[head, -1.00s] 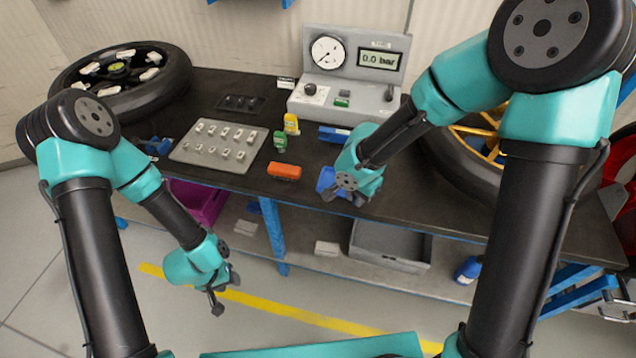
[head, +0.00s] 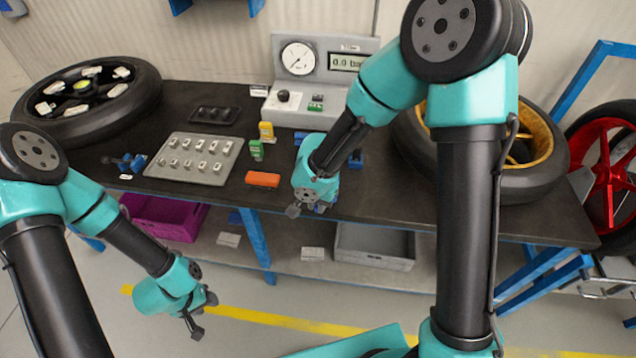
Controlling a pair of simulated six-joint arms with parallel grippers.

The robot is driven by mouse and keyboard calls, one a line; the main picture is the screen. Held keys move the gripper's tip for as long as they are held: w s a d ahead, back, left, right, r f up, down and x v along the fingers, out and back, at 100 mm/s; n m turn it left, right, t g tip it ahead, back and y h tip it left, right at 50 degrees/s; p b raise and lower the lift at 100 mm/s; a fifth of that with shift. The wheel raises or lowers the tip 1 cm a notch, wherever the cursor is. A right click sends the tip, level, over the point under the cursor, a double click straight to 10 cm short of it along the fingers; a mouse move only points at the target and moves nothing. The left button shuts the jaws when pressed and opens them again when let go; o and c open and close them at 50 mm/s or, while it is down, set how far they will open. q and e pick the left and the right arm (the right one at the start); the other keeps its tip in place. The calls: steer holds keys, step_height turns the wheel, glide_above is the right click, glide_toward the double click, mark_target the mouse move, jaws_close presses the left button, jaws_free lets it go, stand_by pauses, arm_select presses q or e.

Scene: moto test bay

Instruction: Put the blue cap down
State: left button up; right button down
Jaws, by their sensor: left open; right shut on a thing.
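My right gripper (head: 308,207) is low over the front edge of the dark workbench (head: 400,203), right of an orange block. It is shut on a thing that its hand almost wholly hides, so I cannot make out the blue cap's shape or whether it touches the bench. My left gripper (head: 203,316) is open and empty, hanging in front of the bench below its top.
The orange block (head: 262,179), green (head: 256,150) and yellow (head: 267,132) pieces and a grey tray of small parts (head: 150,170) lie left of my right gripper. A gauge unit (head: 312,70) stands behind. A wheel (head: 540,180) lies at right. Bare bench shows between.

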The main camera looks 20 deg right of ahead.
steer(key=w+d, duration=0.1)
steer(key=w, duration=0.2)
steer(key=w+d, duration=0.1)
steer(key=w, duration=0.3)
steer(key=w+d+f, duration=0.1)
steer(key=w, duration=0.3)
steer(key=shift+d, duration=0.1)
steer(key=shift+f, duration=1.8)
steer(key=shift+f, duration=0.1)
steer(key=c, duration=1.1)
jaws_free()
step_height(320, 180, up, 12)
steer(key=shift+r, duration=0.1)
